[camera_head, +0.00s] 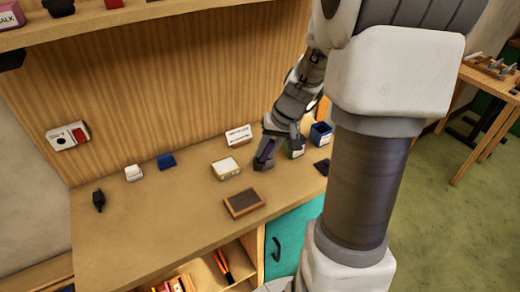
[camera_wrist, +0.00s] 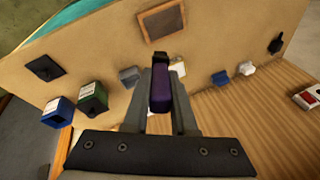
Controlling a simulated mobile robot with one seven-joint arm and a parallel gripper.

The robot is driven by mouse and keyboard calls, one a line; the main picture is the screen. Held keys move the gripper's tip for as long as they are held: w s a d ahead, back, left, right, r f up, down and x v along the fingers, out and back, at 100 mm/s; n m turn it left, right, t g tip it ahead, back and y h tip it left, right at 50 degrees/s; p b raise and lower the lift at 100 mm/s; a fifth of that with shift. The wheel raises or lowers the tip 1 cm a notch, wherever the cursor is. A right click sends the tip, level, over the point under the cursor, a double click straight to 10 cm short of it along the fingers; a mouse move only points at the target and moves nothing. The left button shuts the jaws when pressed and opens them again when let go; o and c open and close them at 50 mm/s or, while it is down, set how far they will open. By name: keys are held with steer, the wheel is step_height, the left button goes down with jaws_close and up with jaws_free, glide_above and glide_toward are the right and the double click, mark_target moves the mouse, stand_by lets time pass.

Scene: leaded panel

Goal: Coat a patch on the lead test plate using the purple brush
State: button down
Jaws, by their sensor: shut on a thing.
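My gripper (camera_wrist: 160,78) is shut on the purple brush (camera_wrist: 161,90), which lies between its two fingers in the wrist view. In the head view my gripper (camera_head: 265,160) is low over the right part of the bench, beside the green box, with a bit of the purple brush (camera_head: 266,151) showing. The brush tip is dark in the wrist view. A dark plate in a wooden frame (camera_head: 244,202) lies flat near the front edge, apart from the brush; it also shows in the wrist view (camera_wrist: 162,21). I cannot tell for certain that it is the lead test plate.
A yellow-edged white-topped box (camera_head: 225,168) is just left of my gripper. A green box (camera_wrist: 92,97), a blue box (camera_head: 321,134) and a flat dark square (camera_wrist: 45,68) are at the right. A blue block (camera_head: 166,161) and white block (camera_head: 133,173) stand left.

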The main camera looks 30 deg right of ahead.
mark_target(264, 163)
steer(key=shift+a+r, duration=0.15)
steer(key=shift+a, duration=0.1)
steer(key=shift+w, duration=0.1)
steer(key=shift+f+b, duration=1.6)
steer(key=shift+f, duration=0.9)
